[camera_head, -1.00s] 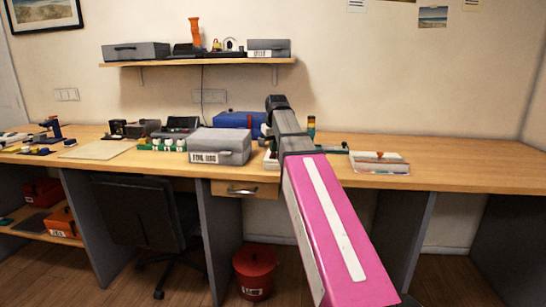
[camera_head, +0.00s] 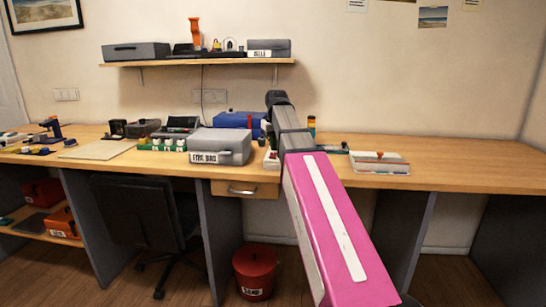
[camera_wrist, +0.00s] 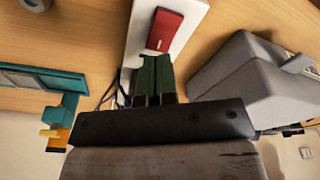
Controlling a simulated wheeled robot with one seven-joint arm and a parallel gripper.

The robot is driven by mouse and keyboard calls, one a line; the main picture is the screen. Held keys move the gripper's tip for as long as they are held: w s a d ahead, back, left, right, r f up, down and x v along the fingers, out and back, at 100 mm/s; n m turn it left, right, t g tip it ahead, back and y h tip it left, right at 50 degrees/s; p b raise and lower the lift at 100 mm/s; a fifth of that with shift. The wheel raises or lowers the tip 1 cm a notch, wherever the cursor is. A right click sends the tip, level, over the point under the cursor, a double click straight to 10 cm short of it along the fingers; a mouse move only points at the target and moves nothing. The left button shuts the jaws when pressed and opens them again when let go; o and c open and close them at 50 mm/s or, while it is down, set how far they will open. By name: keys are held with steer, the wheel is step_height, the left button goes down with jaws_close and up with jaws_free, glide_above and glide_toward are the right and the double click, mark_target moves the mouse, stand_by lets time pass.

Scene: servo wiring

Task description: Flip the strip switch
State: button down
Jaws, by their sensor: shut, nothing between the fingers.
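The power strip (camera_wrist: 190,22) is a white bar running up the wrist view, with a red rocker switch (camera_wrist: 165,30) set in its top. The fingertips overlap the near edge of the red switch in the wrist view. I cannot tell whether they touch it. In the head view my arm hides the gripper.
A grey lidded box (camera_wrist: 245,70) stands close to the right of the strip in the wrist view; it also shows in the head view (camera_head: 220,146). A teal and orange tool (camera_wrist: 62,110) lies on the left. The bench's right end (camera_head: 460,160) is clear.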

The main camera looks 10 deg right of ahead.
steer(key=shift+r, duration=2.4)
